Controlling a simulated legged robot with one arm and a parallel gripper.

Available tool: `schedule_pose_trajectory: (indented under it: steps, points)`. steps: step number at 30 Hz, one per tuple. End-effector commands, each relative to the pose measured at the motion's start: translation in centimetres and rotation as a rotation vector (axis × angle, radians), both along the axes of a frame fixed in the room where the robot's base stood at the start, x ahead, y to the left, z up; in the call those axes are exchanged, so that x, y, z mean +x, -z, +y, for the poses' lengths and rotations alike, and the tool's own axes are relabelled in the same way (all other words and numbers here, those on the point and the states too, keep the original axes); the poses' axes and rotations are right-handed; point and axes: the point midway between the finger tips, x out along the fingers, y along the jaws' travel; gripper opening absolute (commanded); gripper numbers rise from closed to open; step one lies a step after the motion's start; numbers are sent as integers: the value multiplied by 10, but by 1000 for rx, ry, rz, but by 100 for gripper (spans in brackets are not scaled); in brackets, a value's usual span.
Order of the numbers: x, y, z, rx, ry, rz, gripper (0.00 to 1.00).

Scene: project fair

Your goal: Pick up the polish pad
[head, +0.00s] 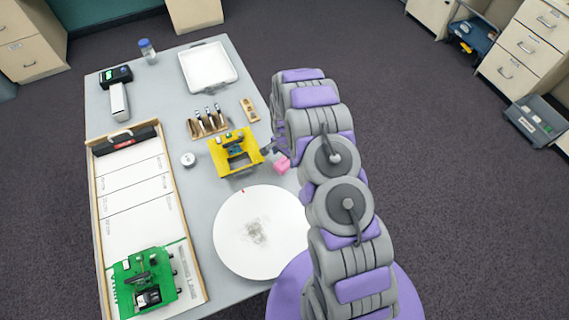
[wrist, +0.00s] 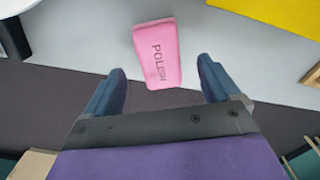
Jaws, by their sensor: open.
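The polish pad is a pink block marked "POLISH". In the wrist view the pad (wrist: 158,55) lies on the grey table near its edge, and its lower end reaches between the fingertips. My gripper (wrist: 161,85) is open, with one blue-grey finger on each side of the pad and a visible gap to each. In the head view the pad (head: 282,164) shows just below my gripper (head: 270,150), at the right edge of the table and partly hidden by the arm. I cannot tell the height of the fingers above the table.
A yellow fixture (head: 236,165) stands just left of the pad. A white round disc (head: 262,250) with a grey smudge lies nearer me. A wooden rack (head: 207,130) of tools and a white tray (head: 208,84) are farther back. The table (head: 200,225) drops to dark carpet on the right.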

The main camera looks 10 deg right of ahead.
Motion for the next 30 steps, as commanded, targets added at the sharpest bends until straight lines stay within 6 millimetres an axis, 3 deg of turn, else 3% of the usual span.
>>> schedule_pose_trajectory:
  steps: [9,17,30]
  points:
    - [1,40,-1,0,2,2,89]
    - [1,42,-1,-1,1,2,89]
    - [1,42,-1,-1,1,2,47]
